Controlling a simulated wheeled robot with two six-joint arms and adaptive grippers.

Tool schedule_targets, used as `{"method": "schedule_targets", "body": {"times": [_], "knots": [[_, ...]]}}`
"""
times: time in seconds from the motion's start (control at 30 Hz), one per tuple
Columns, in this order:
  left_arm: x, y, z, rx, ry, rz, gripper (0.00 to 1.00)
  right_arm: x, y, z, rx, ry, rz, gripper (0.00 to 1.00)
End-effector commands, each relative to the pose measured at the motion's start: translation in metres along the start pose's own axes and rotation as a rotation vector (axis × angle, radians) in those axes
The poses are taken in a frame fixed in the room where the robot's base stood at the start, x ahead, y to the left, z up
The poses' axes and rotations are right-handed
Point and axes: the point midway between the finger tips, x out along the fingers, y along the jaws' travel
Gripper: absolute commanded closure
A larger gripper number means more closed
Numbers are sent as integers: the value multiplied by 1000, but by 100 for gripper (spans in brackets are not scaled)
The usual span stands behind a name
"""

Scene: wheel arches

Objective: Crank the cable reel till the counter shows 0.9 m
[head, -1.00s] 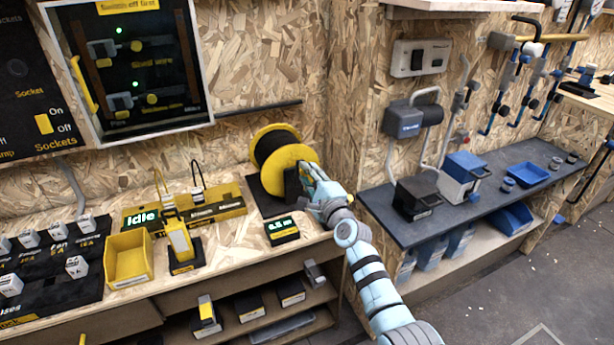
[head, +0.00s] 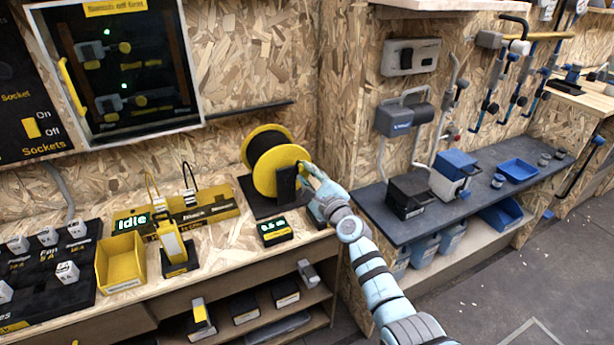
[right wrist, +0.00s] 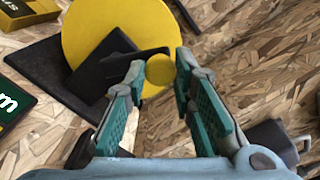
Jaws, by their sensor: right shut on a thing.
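The cable reel, with yellow flanges (head: 282,168) and a black wound middle (head: 267,143), stands on a black base on the bench. In the right wrist view its yellow flange (right wrist: 95,45) fills the upper left, and a round yellow crank knob (right wrist: 160,70) sits between my fingertips. My right gripper (head: 304,168) is shut on this knob at the right side of the reel; it also shows in the right wrist view (right wrist: 160,75). The counter (head: 275,231) stands in front of the reel with small green digits that I cannot read surely. My left gripper is out of view.
Left of the counter are a yellow and black device (head: 176,250), an open yellow bin (head: 120,264) and an "Idle" display (head: 132,221). A glazed cabinet (head: 120,70) hangs above. A dark side shelf (head: 450,190) with boxes lies right of my arm.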

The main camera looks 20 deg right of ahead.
Motion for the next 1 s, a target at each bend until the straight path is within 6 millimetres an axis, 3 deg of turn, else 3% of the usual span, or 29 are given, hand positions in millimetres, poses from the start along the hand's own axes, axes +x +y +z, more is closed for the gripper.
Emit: {"method": "schedule_targets", "body": {"times": [0.1, 0.13, 0.27, 0.67, 0.77, 1.0], "knots": [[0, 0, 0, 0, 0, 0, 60, 1, -4, 1, -3, -1, -8, 100], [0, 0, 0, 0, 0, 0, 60, 1, -4, 1, -3, -1, -8, 75], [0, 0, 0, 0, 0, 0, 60, 1, -3, 1, -3, -2, -6, 55], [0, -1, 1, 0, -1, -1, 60, -8, 0, 1, -4, -4, -1, 55], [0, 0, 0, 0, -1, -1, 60, -25, 0, 0, -7, -3, -2, 55], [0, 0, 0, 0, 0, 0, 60, -92, 0, 0, -8, 0, -2, 55]]}}
